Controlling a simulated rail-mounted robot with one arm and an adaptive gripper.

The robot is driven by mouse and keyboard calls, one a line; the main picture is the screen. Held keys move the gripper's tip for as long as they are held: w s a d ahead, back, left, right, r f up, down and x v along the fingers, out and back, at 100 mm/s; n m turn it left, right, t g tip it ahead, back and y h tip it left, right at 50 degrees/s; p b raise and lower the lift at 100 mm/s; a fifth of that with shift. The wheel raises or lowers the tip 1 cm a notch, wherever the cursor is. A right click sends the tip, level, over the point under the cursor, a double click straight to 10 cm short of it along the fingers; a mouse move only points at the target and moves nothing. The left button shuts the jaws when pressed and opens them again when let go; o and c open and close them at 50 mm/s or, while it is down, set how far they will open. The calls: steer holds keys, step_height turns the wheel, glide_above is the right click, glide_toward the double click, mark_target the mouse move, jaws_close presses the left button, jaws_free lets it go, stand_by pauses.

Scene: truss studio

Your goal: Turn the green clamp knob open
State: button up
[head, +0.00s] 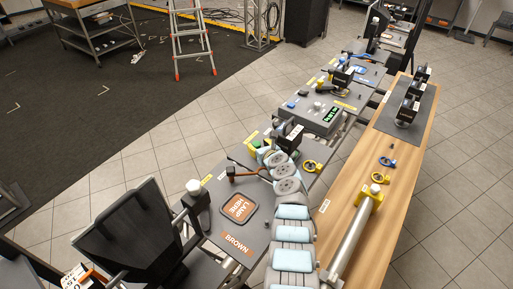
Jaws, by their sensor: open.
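The green clamp knob (255,143) shows small on the dark bench, just left of a black fixture (287,136) with a white label. My arm reaches up from the bottom of the picture toward this spot. My gripper (263,151) is at the far end of the arm, close to the knob in the picture. It is open, with nothing seen between its fingers. The fingers are small and partly hidden by my wrist, so I cannot tell whether they touch the knob or stand around it. The knob's turn angle is too small to read.
A brown-handled tool (243,173) and a "LAMP HERE" pad (239,208) lie left of my arm. A grey box with a green display (327,116) stands beyond. A wooden bench (385,160) runs along the right.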

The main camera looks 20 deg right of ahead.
steer(key=shift+f+b+x, duration=0.2)
steer(key=shift+b+x, duration=0.8)
steer(key=shift+b, duration=0.3)
steer(key=shift+a+r, duration=0.1)
jaws_close()
